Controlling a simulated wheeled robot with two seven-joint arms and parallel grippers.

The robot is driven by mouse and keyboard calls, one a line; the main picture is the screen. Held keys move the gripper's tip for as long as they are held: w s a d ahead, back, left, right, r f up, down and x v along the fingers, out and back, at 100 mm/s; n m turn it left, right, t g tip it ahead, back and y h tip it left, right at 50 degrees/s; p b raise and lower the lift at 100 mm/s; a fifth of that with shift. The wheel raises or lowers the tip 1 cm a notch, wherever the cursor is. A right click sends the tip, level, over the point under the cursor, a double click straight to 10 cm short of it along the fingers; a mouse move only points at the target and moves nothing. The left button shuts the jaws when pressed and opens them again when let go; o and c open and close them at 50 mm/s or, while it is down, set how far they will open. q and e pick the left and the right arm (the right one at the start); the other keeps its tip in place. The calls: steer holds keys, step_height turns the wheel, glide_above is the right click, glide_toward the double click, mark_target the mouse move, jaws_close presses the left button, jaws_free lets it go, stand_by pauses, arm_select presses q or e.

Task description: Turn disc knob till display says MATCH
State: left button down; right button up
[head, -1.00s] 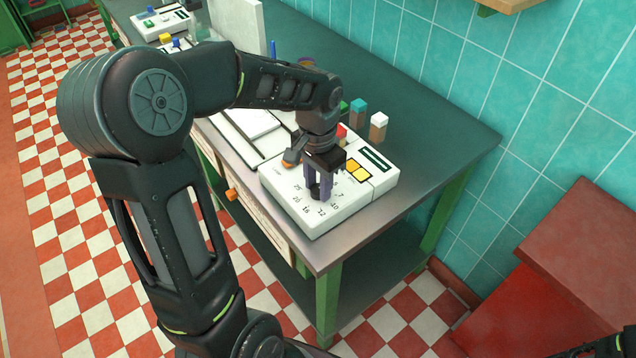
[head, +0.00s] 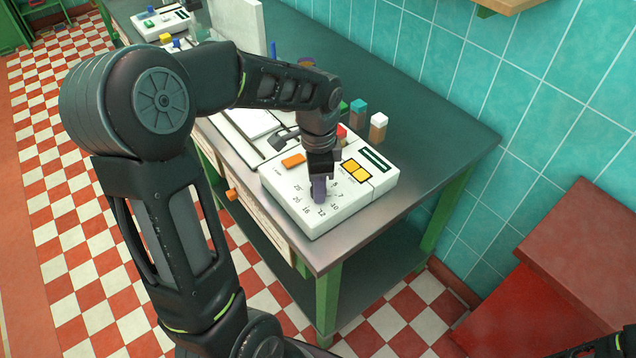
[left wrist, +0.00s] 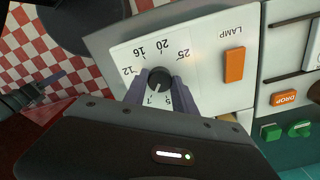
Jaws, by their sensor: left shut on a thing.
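The black disc knob (left wrist: 159,80) sits on the white box (head: 290,206), inside a ring of printed numbers including 12, 16, 20 and 25. My left gripper (head: 319,195) reaches down onto it; in the left wrist view its two purple-grey fingers (left wrist: 159,88) are on opposite sides of the knob, shut on it. In the head view the fingers hide the knob. The dark display (head: 376,159) is at the back right of the box; no text on it is readable. I cannot tell where the knob points.
The green table (head: 440,130) is clear at the right. A red block-like surface (head: 590,260) is at lower right.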

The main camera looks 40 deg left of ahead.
stand_by(0.4)
arm_select(q)
steer(key=c, duration=1)
jaws_free()
steer(key=shift+r, duration=0.1)
step_height(320, 180, up, 8)
steer(key=shift+f+b, duration=0.15)
steer(key=shift+b, duration=0.3)
